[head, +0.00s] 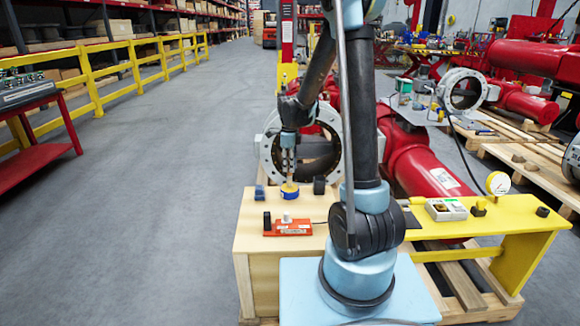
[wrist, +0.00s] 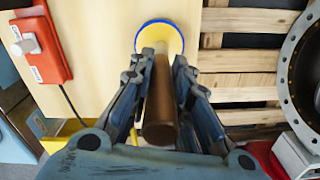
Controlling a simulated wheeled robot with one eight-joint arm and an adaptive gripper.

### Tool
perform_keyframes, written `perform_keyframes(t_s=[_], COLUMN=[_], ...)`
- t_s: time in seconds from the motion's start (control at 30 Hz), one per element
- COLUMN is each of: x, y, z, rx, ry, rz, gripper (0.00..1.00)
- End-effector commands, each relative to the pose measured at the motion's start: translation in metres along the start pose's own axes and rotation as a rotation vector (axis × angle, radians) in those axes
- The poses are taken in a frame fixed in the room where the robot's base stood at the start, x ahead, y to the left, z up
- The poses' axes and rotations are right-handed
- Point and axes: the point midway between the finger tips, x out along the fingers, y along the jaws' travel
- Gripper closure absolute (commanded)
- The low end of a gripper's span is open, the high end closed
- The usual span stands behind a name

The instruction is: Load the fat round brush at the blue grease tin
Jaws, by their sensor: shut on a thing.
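My gripper (head: 288,147) points down over the wooden bench and is shut on the fat round brush. In the wrist view the brush's brown handle (wrist: 160,112) lies between the two fingers (wrist: 159,72). The blue grease tin (wrist: 139,40), with yellow grease inside, is straight beyond the fingertips. In the head view the tin (head: 290,194) stands on the bench directly under my gripper. The brush's far end overlaps the tin in the wrist view; the bristles are hidden, and I cannot tell whether they touch the grease.
An orange-red box (head: 288,228) with a white knob sits on the bench nearer me. Small dark blocks (head: 319,185) stand beside the tin. A large flanged ring (head: 268,160) and red actuator (head: 425,172) are behind. A yellow bench (head: 490,222) with a gauge is at right.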

Motion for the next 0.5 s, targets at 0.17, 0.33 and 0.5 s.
perform_keyframes(t_s=[0.17,0.33,0.5], x=[0.0018,0.0034,0.005], y=[-0.0001,-0.0001,-0.0003], z=[0.0001,0.0001,0.0002], rx=[0.0,0.0,0.0], ry=[0.0,0.0,0.0], rz=[0.0,0.0,0.0], gripper=[1.0,1.0,1.0])
